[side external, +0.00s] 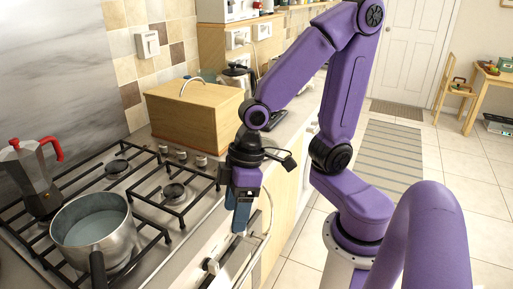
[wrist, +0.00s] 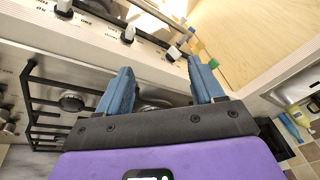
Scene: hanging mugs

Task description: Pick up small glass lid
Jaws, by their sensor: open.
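I cannot make out a separate small glass lid in either view. A steel saucepan (side external: 92,262) with a black handle stands on the hob at the lower left of the side view; its round top looks pale grey, and I cannot tell whether that is its inside or a cover. My gripper (side external: 238,208) hangs fingers-down at the front edge of the hob, to the right of the saucepan and apart from it. In the wrist view its two blue fingers (wrist: 160,70) are spread apart, with nothing held between them.
A red-and-grey moka pot (side external: 36,180) stands behind the saucepan. Black grates (side external: 172,208) cover the hob; its knobs (wrist: 128,34) show in the wrist view. A wooden box (side external: 190,112) stands on the counter behind my gripper. An oven handle (side external: 252,250) is below it.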

